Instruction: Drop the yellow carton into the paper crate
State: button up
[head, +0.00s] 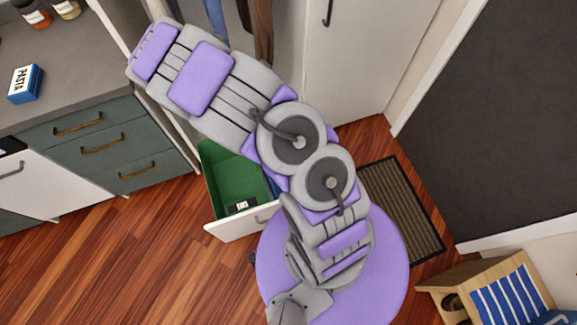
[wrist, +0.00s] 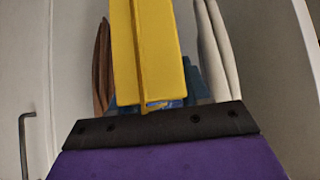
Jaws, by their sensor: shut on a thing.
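The yellow carton (wrist: 165,50) stands out in the middle of the wrist view, rising from my gripper (wrist: 155,108) to the top edge of the picture. My gripper is shut on it; its dark edge and purple body fill the bottom of that view. The carton's upper end is cut off. In the head view my arm crosses the middle of the picture, and neither the carton nor the gripper's fingers can be made out there. I cannot pick out the paper crate for certain in either view.
A green-lined drawer (head: 226,180) stands open below my arm, with a small black-and-white item (head: 241,206) inside. A counter (head: 75,75) with a pasta box (head: 24,84) is at the left. A striped-seat chair (head: 505,300) is at lower right. Garments (wrist: 215,50) hang behind the carton.

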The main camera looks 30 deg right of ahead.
jog(key=shift+m+h, duration=0.4)
jog(key=shift+m, duration=0.1)
jog(key=f, duration=0.4)
jog(key=shift+w+f, duration=0.1)
jog(key=shift+w, duration=0.25)
jog(key=s+d+f+m+g+h+b, duration=0.1)
jog(key=s+d+f, duration=0.4)
jog(key=f, duration=0.8)
jog(key=s+d+f+m+g+h+b, duration=0.1)
jog(key=s+d+f+m+g+b, duration=0.2)
jog(key=f, duration=1.1)
jog(key=s+d+f+m+g+h+b, duration=0.2)
jog(key=s+d+f+m, duration=0.3)
jog(key=s+d+f, duration=0.3)
jog(key=d+f, duration=0.4)
jog(key=f, duration=0.2)
jog(key=shift+m, duration=0.3)
jog(key=o, duration=1.2)
